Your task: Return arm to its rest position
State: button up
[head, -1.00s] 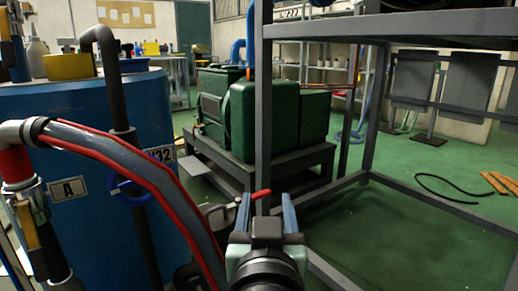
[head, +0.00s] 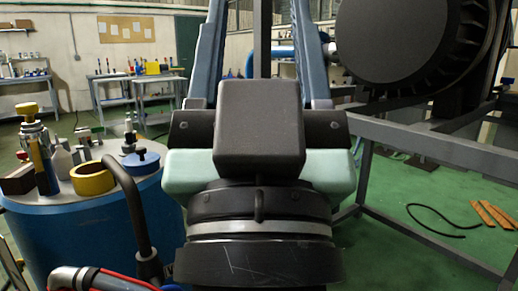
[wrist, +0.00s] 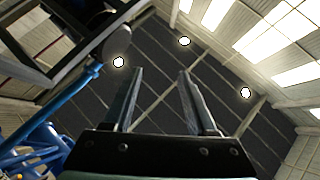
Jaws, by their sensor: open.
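My gripper (head: 258,20) is large and close in the head view. It points upward, and its two long blue-grey fingers stand apart with nothing between them. The dark wrist block and pale green housing fill the lower middle of the picture and hide what lies behind. In the wrist view my gripper (wrist: 160,75) is open and empty, its fingers pointing up toward the dark ceiling and bright lights.
A grey frame (head: 430,145) carries a large black round machine (head: 410,45) at right. Green floor is open beyond, with a black hose (head: 435,222).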

notch_tip(320, 180, up, 40)
jog(key=s+p, duration=0.1)
jog(key=p, duration=3.6)
jog(key=shift+r+t, duration=0.15)
jog(key=shift+t, duration=0.15)
jog(key=shift+a, duration=0.1)
jog(key=shift+c, duration=0.6)
